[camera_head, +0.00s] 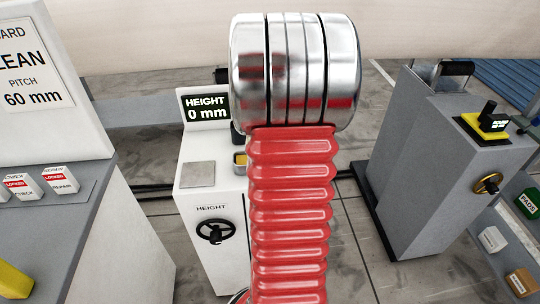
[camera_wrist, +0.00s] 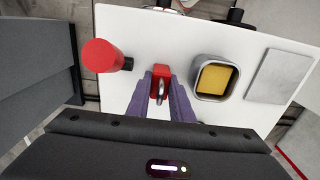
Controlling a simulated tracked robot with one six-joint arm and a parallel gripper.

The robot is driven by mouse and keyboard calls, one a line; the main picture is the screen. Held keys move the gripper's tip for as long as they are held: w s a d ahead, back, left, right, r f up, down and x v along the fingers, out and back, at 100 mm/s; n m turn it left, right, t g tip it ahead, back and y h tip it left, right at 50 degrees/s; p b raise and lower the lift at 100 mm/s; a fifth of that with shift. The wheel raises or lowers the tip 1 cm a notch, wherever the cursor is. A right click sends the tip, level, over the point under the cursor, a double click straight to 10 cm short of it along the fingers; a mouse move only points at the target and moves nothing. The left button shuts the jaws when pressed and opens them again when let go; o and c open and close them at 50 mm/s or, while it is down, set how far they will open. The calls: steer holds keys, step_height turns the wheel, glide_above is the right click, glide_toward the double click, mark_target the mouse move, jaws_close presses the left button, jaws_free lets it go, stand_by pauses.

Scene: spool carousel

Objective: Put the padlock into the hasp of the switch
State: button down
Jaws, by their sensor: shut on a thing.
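In the wrist view my gripper (camera_wrist: 161,99) has two purple fingers shut on a red padlock (camera_wrist: 161,72) with a metal shackle. The padlock is over the white cabinet top; I cannot tell if it touches it. In the head view my arm covers the gripper and the padlock.
The white cabinet top (camera_wrist: 228,25) carries a red cylinder (camera_wrist: 103,55), a cup (camera_wrist: 202,89) holding something yellow, and a grey plate (camera_wrist: 278,77). A counter with LOCKED tags (camera_head: 58,180) stands left. Floor shows between cabinets.

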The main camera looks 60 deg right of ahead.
step_height(320, 180, up, 10)
stand_by(0.6)
stand_by(0.8)
step_height(320, 180, up, 7)
steer(key=w+a+f+n, duration=0.2)
steer(key=w+a+f, duration=0.35)
steer(key=w, duration=0.25)
steer(key=w+a+f+n, duration=0.2)
steer(key=w+a+f, duration=0.2)
steer(key=w+a, duration=0.3)
steer(key=w+a+f+n, duration=0.2)
steer(key=w+a+f, duration=0.1)
steer(key=a, duration=0.5)
steer(key=w+a+f+n, duration=0.2)
steer(key=a+f, duration=0.3)
steer(key=a, duration=0.4)
steer(key=w+a+f+n, duration=0.1)
steer(key=w+a+f, duration=0.3)
steer(key=a, duration=0.5)
steer(key=shift+w+a+f+n, duration=0.3)
steer(key=shift+w+n, duration=0.1)
steer(key=shift+w, duration=0.15)
